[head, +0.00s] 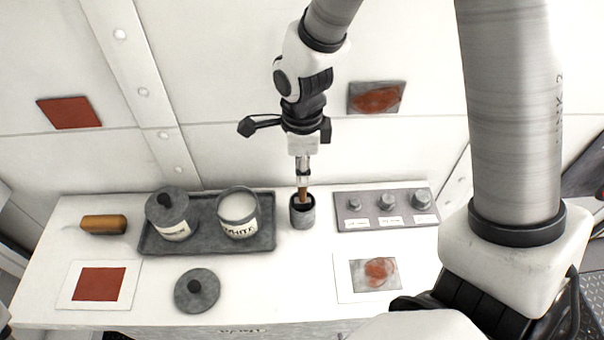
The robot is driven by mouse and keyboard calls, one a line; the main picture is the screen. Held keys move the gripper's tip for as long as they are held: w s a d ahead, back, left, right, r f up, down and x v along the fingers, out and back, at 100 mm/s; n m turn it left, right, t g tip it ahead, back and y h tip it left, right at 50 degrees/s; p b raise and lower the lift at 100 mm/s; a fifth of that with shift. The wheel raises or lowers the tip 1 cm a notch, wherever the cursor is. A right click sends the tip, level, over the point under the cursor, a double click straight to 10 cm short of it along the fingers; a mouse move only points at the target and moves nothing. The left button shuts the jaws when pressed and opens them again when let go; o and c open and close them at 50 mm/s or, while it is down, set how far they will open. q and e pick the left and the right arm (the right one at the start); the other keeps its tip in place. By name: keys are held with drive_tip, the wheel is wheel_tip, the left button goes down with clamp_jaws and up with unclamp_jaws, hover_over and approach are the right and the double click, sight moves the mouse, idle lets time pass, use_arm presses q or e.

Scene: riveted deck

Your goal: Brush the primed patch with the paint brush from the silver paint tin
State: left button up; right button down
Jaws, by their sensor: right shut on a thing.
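My right gripper (304,148) comes down from above and is shut on a paint brush (303,181). The brush is upright, its lower end inside a small dark grey cup (302,217). An open tin (238,231) labelled WHITE with pale contents stands on a dark tray. Beside it, a second tin (172,231) has its grey lid on; its label is too small to read, so I cannot tell if it is the silver one. A plain red square patch (69,112) is on the wall at left; a grey patch with a rust-red blotch (376,97) is at right. My left gripper is not in view.
The tray (207,246) sits on a white bench (260,295). A loose lid (197,300), an orange-brown block (104,224), a red sample card (100,284) and a rust sample card (377,272) lie around it. A grey plate with several knobs (372,208) is right of the cup.

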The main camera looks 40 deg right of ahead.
drive_tip(key=shift+r+p, duration=3.3)
drive_tip(key=shift+r, duration=0.5)
drive_tip(key=shift+f, duration=0.1)
